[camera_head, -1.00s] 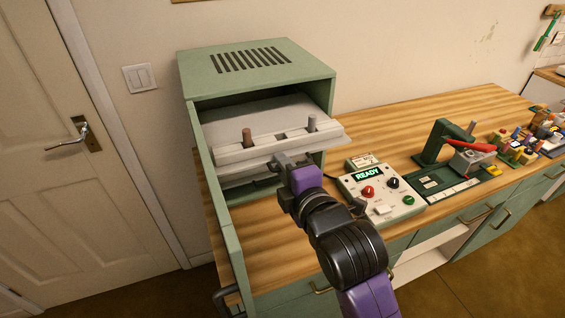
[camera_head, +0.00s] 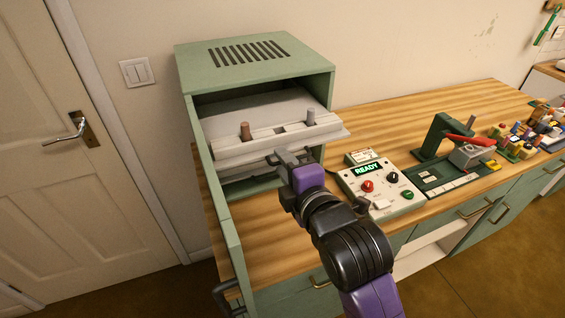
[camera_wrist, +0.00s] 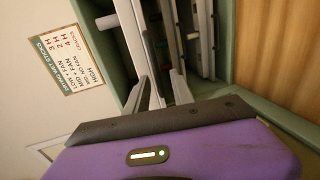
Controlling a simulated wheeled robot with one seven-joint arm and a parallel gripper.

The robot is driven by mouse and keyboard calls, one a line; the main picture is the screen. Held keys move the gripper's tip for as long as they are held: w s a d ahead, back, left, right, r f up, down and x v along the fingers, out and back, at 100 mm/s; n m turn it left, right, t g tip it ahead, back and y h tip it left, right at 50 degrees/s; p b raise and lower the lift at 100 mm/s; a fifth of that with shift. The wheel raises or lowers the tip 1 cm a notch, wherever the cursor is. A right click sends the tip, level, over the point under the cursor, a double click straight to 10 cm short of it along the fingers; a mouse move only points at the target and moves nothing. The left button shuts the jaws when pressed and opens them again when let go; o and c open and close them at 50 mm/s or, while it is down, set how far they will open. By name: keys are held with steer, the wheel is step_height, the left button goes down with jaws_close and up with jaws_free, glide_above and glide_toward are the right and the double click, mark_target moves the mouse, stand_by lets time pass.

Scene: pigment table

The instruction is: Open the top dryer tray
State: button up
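The green dryer (camera_head: 255,58) stands at the left end of the bench with its door (camera_head: 233,240) swung open. Its top tray (camera_head: 225,150) is a pale grey slab with a thick front bar, and it juts out past the box front. A lower tray (camera_head: 237,172) shows partly below. My gripper (camera_head: 284,157) is just in front of and below the top tray's front bar. In the wrist view my gripper (camera_wrist: 160,82) has its fingers apart, empty, beside the tray edges; whether they touch is unclear.
A control box (camera_head: 380,190) reading READY sits right of the dryer. A green press with a red lever (camera_head: 440,145) and several small coloured items (camera_head: 535,130) stand farther right. A label sign (camera_wrist: 66,52) shows in the wrist view. Bare bench lies behind the control box.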

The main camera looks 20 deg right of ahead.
steer(key=v, duration=0.6)
steer(key=shift+s+b, duration=0.3)
steer(key=shift+b, duration=0.1)
step_height(320, 180, up, 4)
steer(key=m+t, duration=0.2)
steer(key=m, duration=0.2)
steer(key=s+f+m+g, duration=0.1)
steer(key=s+f+m, duration=0.3)
steer(key=s, duration=0.6)
steer(key=s+d+f+m+g, duration=0.1)
steer(key=s+f+m, duration=0.4)
steer(key=s, duration=0.6)
steer(key=s+d+f+m, duration=0.1)
steer(key=s+f+m, duration=0.4)
steer(key=s+f, duration=0.3)
steer(key=s, duration=0.3)
steer(key=shift+s+d+g, duration=0.2)
steer(key=shift+g, duration=0.2)
